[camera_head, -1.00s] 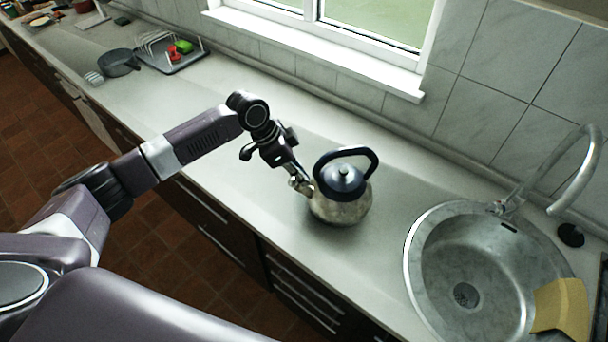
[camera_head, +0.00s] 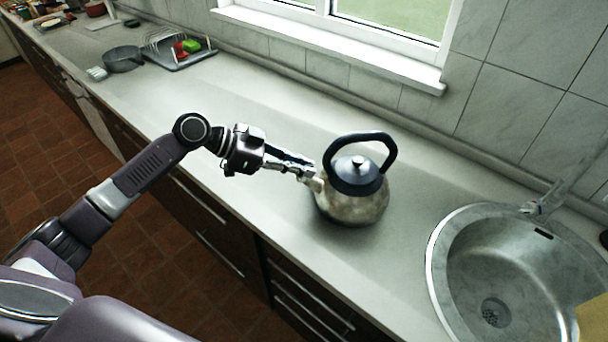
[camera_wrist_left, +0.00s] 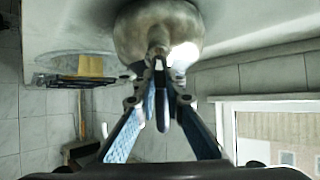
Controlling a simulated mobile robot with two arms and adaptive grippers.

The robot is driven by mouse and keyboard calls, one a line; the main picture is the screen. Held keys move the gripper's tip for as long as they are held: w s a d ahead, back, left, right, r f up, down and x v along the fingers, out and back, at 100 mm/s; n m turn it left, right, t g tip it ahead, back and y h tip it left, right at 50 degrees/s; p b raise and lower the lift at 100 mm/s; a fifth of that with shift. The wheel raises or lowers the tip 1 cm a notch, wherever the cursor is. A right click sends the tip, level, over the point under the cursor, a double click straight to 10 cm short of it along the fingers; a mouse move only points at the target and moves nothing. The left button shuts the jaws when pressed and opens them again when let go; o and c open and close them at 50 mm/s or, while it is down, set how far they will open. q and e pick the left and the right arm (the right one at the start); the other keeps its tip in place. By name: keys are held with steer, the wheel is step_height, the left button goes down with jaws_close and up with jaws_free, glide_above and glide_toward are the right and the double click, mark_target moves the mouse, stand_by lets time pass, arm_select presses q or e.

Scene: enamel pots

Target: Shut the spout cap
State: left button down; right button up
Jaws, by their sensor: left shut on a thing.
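A kettle with a speckled grey body (camera_head: 352,208), dark blue lid and dark arched handle stands upright on the counter. Its short spout (camera_head: 316,185) points left, towards my left gripper (camera_head: 308,173). The left gripper is at the spout's tip with its fingers closed together on a small part there, seemingly the spout cap. In the left wrist view the blue-padded fingers (camera_wrist_left: 160,66) converge right at the spout (camera_wrist_left: 158,38) of the kettle (camera_wrist_left: 130,30). The fingertips hide most of the cap, so I cannot tell how far it is open. My right gripper is not in view.
A round steel sink (camera_head: 437,262) lies right of the kettle, with a yellow cloth (camera_head: 594,318) at its edge. A grey pan (camera_head: 123,60) and a dish rack tray (camera_head: 190,58) stand far left. The counter (camera_head: 240,110) between is clear.

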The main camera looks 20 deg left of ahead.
arm_select(q)
steer(key=shift+r, duration=0.1)
stand_by(0.5)
steer(key=c, duration=2)
jaws_free()
steer(key=shift+a, duration=0.1)
steer(key=shift+s+a, duration=0.15)
steer(key=shift+a, duration=0.05)
steer(key=v, duration=1.1)
steer(key=shift+s+a, duration=0.1)
steer(key=shift+a, duration=0.1)
